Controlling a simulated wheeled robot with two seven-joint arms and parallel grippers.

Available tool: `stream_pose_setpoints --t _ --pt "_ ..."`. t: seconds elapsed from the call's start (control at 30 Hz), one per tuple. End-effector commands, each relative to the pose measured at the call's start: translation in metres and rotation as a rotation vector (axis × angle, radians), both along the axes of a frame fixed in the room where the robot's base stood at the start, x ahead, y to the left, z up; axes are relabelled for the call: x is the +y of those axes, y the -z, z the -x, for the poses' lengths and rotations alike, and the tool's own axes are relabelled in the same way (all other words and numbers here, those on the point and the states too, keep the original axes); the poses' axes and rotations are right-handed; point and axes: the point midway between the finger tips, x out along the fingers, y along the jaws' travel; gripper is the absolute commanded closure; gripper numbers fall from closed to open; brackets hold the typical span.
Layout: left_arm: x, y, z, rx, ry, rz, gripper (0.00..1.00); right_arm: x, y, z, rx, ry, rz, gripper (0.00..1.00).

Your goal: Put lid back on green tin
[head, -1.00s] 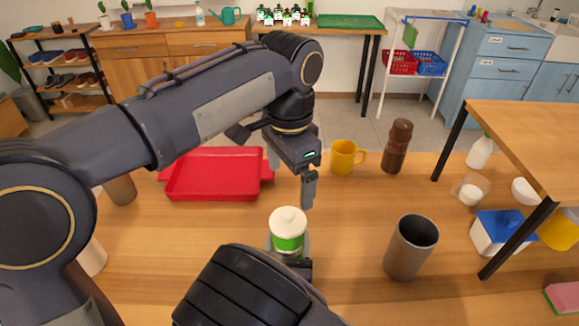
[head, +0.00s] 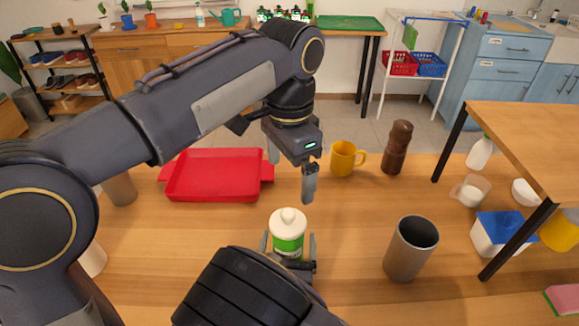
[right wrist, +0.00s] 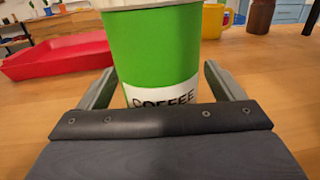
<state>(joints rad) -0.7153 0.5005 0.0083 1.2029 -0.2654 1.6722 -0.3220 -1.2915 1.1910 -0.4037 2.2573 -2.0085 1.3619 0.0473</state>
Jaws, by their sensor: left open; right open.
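The green tin (head: 288,243) stands upright on the table in the head view. Its white lid (head: 289,219), with a round knob, sits on top and looks level. In the right wrist view the tin (right wrist: 158,55) fills the middle, its COFFEE label partly hidden behind my gripper's body; only a white band shows at its top. My right gripper (head: 288,237) is open, with one finger on each side of the tin and gaps showing. My left gripper (head: 291,174) is open and empty, pointing down above and behind the tin.
A red tray (head: 213,187) lies behind left. A yellow mug (head: 342,159) and a brown mill (head: 397,147) stand behind right. A grey cup (head: 408,250) stands right of the tin. A raised wooden shelf (head: 535,135) is at the right. The table between tin and cup is clear.

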Motion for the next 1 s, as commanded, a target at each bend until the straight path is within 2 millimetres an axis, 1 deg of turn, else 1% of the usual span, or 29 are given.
stream_pose_setpoints --t 0.13,0.3,0.4,0.5,0.63,1.0 --pt "0.0 0.003 0.0 0.0 0.0 0.0 0.06 0.003 0.001 0.018 0.002 -0.004 0.0 0.12" --pt "0.0 0.006 0.0 0.0 0.0 0.0 0.06 0.005 0.001 0.048 0.0 -0.005 0.0 0.12" --pt "0.0 0.007 0.0 0.0 0.0 0.0 0.06 0.007 0.001 0.062 0.001 -0.004 -0.001 0.12" --pt "0.0 0.007 0.0 0.0 0.0 0.0 0.06 0.007 0.0 0.072 0.0 -0.003 0.0 0.12" --pt "0.0 0.007 0.0 0.0 0.0 0.0 0.06 0.007 0.0 0.076 0.0 -0.001 0.0 0.12" --pt "0.0 0.007 0.0 0.0 0.0 0.0 0.06 0.007 0.0 0.076 0.0 0.0 0.0 0.12"
